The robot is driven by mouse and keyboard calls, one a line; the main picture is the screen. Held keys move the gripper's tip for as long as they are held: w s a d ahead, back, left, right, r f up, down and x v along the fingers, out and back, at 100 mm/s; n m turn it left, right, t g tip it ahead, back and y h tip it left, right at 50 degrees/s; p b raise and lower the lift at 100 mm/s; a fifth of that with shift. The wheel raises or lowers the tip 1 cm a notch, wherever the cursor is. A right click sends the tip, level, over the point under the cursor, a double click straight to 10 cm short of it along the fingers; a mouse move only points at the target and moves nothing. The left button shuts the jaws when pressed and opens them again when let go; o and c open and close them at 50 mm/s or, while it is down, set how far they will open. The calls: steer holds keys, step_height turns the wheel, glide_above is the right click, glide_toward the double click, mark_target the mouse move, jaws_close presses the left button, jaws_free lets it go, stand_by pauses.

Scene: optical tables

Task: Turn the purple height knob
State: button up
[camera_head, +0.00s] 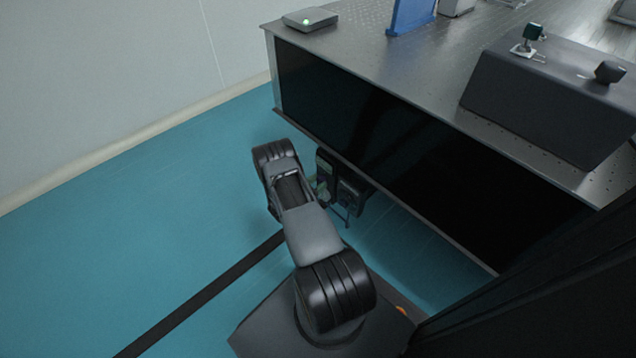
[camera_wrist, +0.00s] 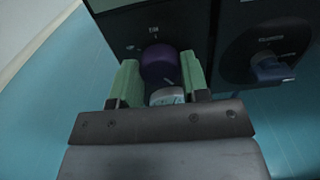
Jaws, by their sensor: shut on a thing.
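The purple height knob (camera_wrist: 158,62) sits on the front of a dark control panel (camera_wrist: 125,28) in the wrist view. My gripper (camera_wrist: 161,75) has its two green fingers on either side of the knob and is shut on it. A pale, round piece shows between the fingers, nearer the wrist. In the head view my arm reaches down beside the table, and the dark panel (camera_head: 349,194) shows partly under the table edge.
A second panel with a blue knob (camera_wrist: 270,68) is to the right of the purple one. The optical table (camera_head: 355,30) overhangs the panels. It carries a dark sloped console (camera_head: 545,100) and a small flat device (camera_head: 310,19). Teal floor (camera_head: 150,210) is open at left.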

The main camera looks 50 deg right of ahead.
steer(key=shift+n, duration=0.4)
steer(key=o, duration=0.9)
steer(key=w+a+p, duration=0.1)
steer(key=a+p, duration=0.1)
steer(key=a, duration=1.1)
steer(key=shift+a, duration=0.4)
steer(key=shift+p, duration=0.3)
